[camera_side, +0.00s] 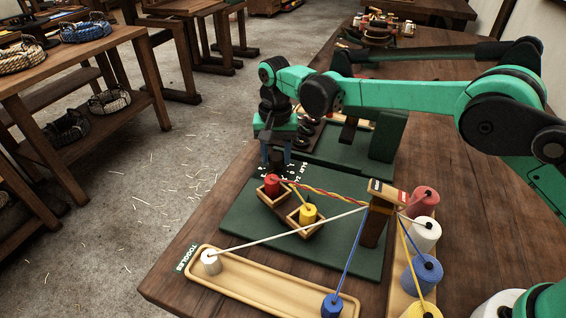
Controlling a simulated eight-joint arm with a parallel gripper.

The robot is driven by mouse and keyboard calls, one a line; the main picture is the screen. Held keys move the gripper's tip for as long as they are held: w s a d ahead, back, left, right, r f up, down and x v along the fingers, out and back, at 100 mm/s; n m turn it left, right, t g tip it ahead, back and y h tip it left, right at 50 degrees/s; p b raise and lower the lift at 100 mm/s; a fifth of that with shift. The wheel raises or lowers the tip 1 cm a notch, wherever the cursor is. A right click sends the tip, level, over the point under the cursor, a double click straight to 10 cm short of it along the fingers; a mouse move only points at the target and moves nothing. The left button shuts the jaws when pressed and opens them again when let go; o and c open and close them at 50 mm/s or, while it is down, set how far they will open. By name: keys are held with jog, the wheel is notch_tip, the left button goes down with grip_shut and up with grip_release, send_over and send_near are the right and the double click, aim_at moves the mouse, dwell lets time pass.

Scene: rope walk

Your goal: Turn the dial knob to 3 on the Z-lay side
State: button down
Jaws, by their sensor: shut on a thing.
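My gripper (277,158) points down at the far left end of the green board (343,252), its fingers shut on the dark dial knob. The knob is mostly hidden between the fingers, and its pointer cannot be made out. A black dial plate (297,172) with small white lettering and marks shows just in front of and to the right of the fingers. The lettering is too small to read surely, so the knob's setting and the number 3 cannot be told.
Red (272,187) and yellow (308,214) toggles sit in wooden cups close in front of the dial. Strands run to a wooden post (375,222). A toggle tray (262,288) holds white and blue toggles. Several thread spools (425,235) stand at right.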

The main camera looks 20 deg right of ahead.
aim_at(277, 156)
jog(key=shift+m, duration=0.5)
jog(key=shift+c, duration=2.1)
grip_release()
jog(key=shift+r, duration=2.85)
